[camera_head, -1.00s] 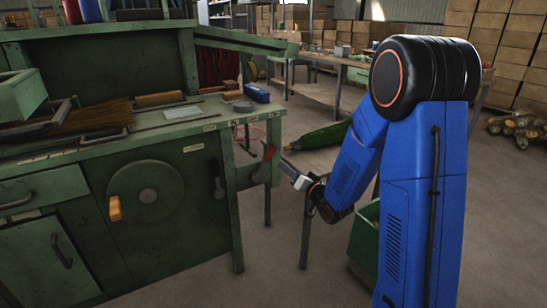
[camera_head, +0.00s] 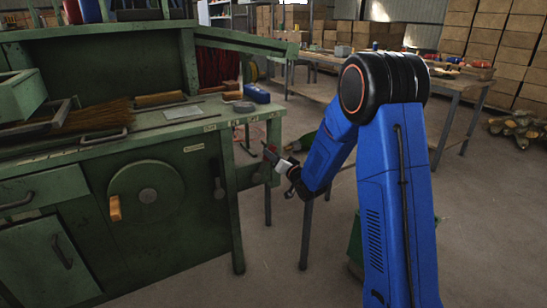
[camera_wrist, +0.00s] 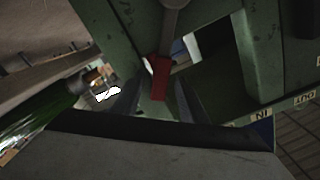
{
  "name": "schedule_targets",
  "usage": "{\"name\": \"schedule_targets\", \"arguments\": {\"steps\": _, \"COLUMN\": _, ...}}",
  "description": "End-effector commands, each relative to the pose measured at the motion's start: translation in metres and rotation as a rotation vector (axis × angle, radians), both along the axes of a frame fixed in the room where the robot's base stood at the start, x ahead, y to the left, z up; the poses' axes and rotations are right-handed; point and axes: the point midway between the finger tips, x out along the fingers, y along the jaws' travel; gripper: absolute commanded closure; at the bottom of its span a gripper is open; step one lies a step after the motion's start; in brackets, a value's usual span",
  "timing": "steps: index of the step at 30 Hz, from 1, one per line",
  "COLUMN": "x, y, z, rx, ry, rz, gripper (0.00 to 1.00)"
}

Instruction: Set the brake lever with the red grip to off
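The brake lever's red grip (camera_wrist: 159,78) shows in the wrist view, at the end of a grey lever arm (camera_wrist: 172,16) beside the green frame. It lies between the dark fingertips of my gripper (camera_wrist: 156,104), which look apart, with a gap on either side of the grip. Whether they touch it I cannot tell. In the head view my gripper (camera_head: 274,158) is at the right end of the green workbench (camera_head: 190,128), in front of the lever. It hides most of the lever there, so its setting is unclear.
Small labels (camera_wrist: 262,116) mark the bench edge. A green bin (camera_head: 355,240) stands beside my arm. A table (camera_head: 320,90) stands behind. Floor in front is clear.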

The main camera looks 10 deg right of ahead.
Motion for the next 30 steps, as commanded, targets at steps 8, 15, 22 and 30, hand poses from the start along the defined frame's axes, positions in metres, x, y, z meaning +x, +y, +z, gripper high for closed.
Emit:
{"name": "schedule_targets", "arguments": {"steps": 8, "x": 0.0, "y": 0.0, "z": 0.0, "rx": 0.0, "ry": 0.0, "rz": 0.0, "gripper": 0.87}}
{"name": "schedule_targets", "arguments": {"steps": 15, "x": 0.0, "y": 0.0, "z": 0.0, "rx": -0.003, "ry": -0.001, "rz": 0.0, "gripper": 1.0}}
{"name": "schedule_targets", "arguments": {"steps": 22, "x": -0.002, "y": 0.006, "z": 0.004, "rx": -0.056, "ry": -0.019, "rz": 0.001, "gripper": 1.0}}
{"name": "schedule_targets", "arguments": {"steps": 30, "x": -0.009, "y": 0.026, "z": 0.015, "rx": -0.225, "ry": -0.075, "rz": 0.003, "gripper": 1.0}}
